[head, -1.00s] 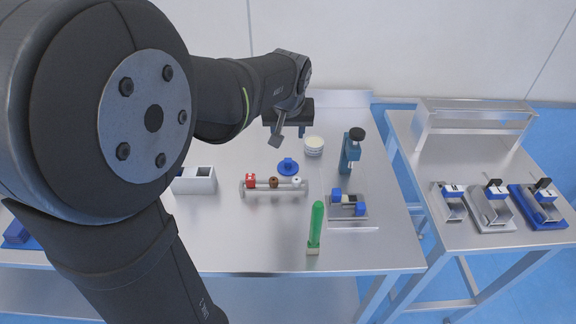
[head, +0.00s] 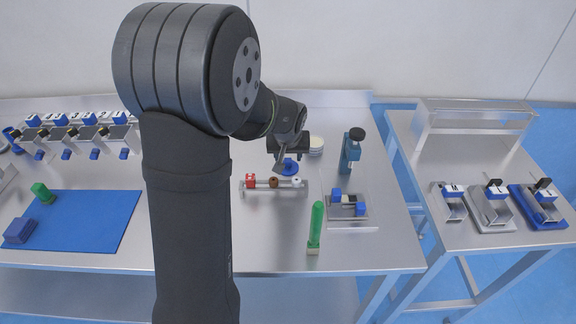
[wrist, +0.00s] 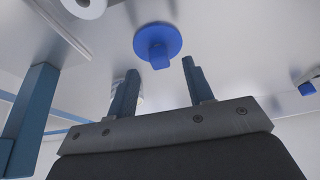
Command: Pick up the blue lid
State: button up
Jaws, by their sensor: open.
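The blue lid (head: 289,168) is a round disc with a raised tab, lying on the steel table behind the small rack. In the wrist view the blue lid (wrist: 158,42) shows whole, its tab pointing towards my gripper. My gripper (wrist: 160,72) is open and empty, its two fingers spread to either side below the lid in that picture, apart from it. In the head view my gripper (head: 283,158) hangs above or just beside the lid and partly hides it.
A rack (head: 272,188) with red, brown and white pieces stands in front of the lid. A white round stack (head: 316,145) and a teal device (head: 351,150) stand to the right. A blue mat (head: 85,220) lies left.

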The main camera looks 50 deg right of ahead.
jog(key=shift+x, duration=1.4)
jog(key=shift+c, duration=0.2)
grip_shut()
jog(key=shift+r, duration=0.45)
jog(key=r, duration=0.4)
jog(key=shift+s, duration=0.4)
jog(key=s+r, duration=0.6)
jog(key=s, duration=0.5)
jog(key=shift+d, duration=0.2)
